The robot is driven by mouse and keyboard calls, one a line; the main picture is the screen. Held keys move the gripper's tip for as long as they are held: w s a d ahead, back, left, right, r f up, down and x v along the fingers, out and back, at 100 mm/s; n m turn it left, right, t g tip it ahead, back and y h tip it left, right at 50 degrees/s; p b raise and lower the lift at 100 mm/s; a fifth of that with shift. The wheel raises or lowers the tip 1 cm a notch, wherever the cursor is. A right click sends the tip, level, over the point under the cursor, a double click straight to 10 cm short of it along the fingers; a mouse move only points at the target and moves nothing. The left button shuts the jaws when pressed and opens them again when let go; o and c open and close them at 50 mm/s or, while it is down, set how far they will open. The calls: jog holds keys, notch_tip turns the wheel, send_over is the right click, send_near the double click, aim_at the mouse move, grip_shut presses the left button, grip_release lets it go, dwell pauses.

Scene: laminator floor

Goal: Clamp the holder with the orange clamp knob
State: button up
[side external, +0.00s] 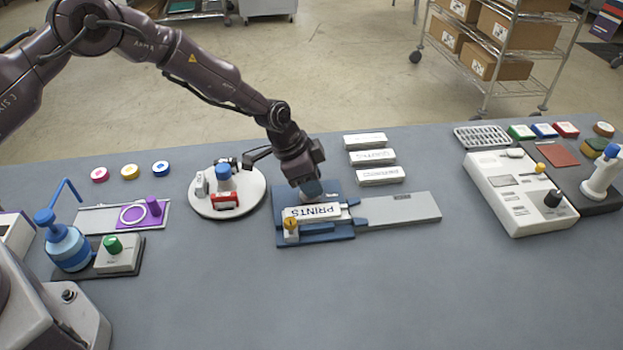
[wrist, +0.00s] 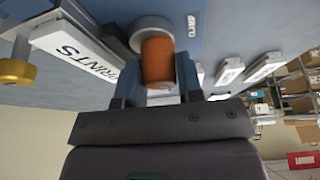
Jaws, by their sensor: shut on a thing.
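The orange clamp knob (wrist: 158,60) sits between the two fingers of my gripper (wrist: 158,78) in the wrist view, in front of a pale round collar. The gripper is shut on it. A label reading CLAMP is beside it. In the side external view my gripper (side external: 311,188) reaches down at the back of the blue holder (side external: 318,238), and the knob is hidden there. A white PRINTS plate (side external: 312,212) lies in the holder; it also shows in the wrist view (wrist: 80,48). A brass knob (side external: 291,227) stands at the holder's front left.
A grey slide plate (side external: 405,209) extends right of the holder. Several white label plates (side external: 378,176) lie behind it. A round white tray (side external: 250,198) with small items stands to the left, and a white control box (side external: 510,190) to the right. The front of the table is clear.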

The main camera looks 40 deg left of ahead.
jog(key=n+t+y, duration=0.1)
jog(key=n, duration=0.3)
jog(key=shift+n, duration=0.3)
jog(key=shift+n+y, duration=1.2)
jog(key=shift+n, duration=1.4)
jog(key=o, duration=0.9)
jog(key=v, duration=1.3)
jog(key=shift+s, duration=0.3)
